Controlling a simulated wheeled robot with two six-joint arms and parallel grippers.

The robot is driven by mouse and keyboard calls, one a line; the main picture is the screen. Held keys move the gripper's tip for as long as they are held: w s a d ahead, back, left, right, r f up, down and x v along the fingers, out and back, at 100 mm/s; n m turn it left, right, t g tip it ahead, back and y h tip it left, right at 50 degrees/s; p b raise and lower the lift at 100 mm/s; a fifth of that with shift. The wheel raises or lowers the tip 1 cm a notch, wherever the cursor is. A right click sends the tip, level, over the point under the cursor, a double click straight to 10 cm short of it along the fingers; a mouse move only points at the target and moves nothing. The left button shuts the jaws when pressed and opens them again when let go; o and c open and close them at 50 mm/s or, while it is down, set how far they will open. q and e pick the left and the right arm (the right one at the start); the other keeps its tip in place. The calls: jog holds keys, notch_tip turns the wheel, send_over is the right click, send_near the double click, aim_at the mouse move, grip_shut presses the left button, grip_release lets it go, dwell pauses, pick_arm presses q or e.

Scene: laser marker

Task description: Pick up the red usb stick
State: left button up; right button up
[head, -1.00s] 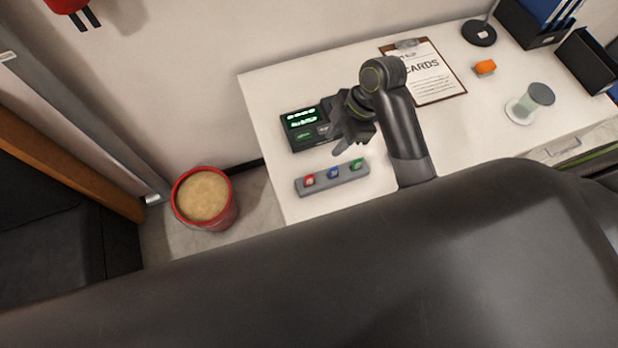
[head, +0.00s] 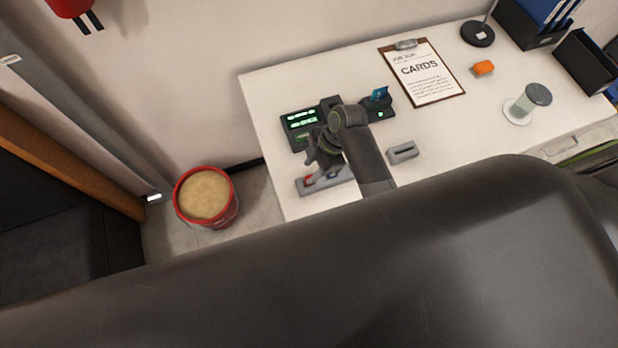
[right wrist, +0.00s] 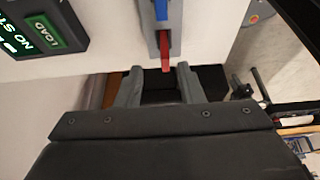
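The red usb stick (head: 308,181) stands at the left end of a grey holder strip (head: 322,185) near the desk's front left corner. In the right wrist view the red stick (right wrist: 165,50) lies just ahead of the fingertips, roughly between their lines. The blue stick (head: 332,174) is beside it and shows at the top of the right wrist view (right wrist: 161,10). My right gripper (head: 314,166) is over the holder; in the right wrist view its fingers (right wrist: 159,74) are apart with nothing between them. The green stick is hidden behind my arm. My left gripper is out of view.
A black device with a green display (head: 300,122) stands just behind the holder. A grey slotted block (head: 402,152) is to the right. A clipboard (head: 428,82), orange object (head: 483,68) and jar (head: 527,100) are farther right. A red bucket (head: 205,197) stands on the floor left.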

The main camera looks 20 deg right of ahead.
aim_at(310, 176)
jog(key=x, duration=0.1)
jog(key=p+x, duration=0.1)
jog(key=x, duration=0.1)
jog(key=shift+s, duration=0.3)
jog(key=shift+x, duration=0.85)
jog(key=shift+d, duration=0.1)
grip_shut()
